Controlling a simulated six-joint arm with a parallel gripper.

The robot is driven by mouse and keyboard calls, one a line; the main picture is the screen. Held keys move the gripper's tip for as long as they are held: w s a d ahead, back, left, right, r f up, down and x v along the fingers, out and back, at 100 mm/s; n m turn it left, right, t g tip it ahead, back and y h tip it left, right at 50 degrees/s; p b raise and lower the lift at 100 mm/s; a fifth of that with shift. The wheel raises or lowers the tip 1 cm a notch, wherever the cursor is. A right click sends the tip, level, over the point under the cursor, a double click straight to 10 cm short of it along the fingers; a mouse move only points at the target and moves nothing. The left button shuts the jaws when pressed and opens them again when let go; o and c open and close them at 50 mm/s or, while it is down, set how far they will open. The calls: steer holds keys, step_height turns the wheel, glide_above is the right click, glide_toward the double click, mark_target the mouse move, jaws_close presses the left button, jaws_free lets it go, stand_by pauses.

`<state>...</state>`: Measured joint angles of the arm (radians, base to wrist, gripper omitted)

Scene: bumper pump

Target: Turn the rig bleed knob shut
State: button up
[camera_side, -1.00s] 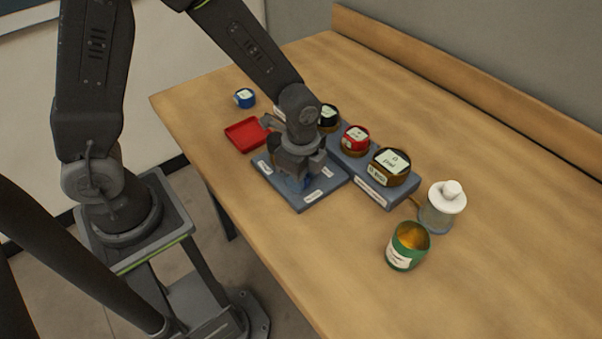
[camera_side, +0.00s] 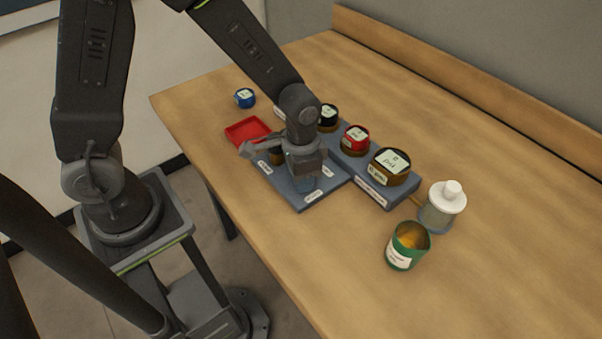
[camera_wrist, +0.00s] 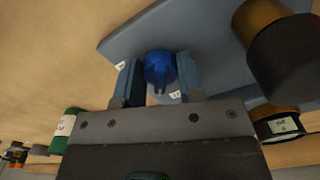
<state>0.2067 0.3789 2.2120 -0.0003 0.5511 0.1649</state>
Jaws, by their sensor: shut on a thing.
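The bleed knob (camera_wrist: 159,70) is blue with a raised grip bar, and it sits on the blue-grey rig plate (camera_wrist: 130,40). My gripper (camera_wrist: 158,84) is shut on it, one finger on each side, in the wrist view. In the side view my gripper (camera_side: 304,183) points down onto the front part of the rig plate (camera_side: 318,201) and hides the knob. Small white labels lie along the plate's edges. Their text is too small to read.
Black, red and larger black-topped round parts (camera_side: 391,166) stand on a block behind the plate. A brass-and-black cylinder (camera_wrist: 283,50) is close to my gripper. A red tray (camera_side: 246,131), blue cap (camera_side: 244,98), green cup (camera_side: 408,246) and white-topped bottle (camera_side: 441,207) stand around. The right table is clear.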

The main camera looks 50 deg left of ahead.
steer(key=n, duration=0.6)
steer(key=shift+n, duration=0.3)
stand_by(0.4)
steer(key=o, duration=0.9)
step_height(320, 180, up, 14)
steer(key=shift+f, duration=0.1)
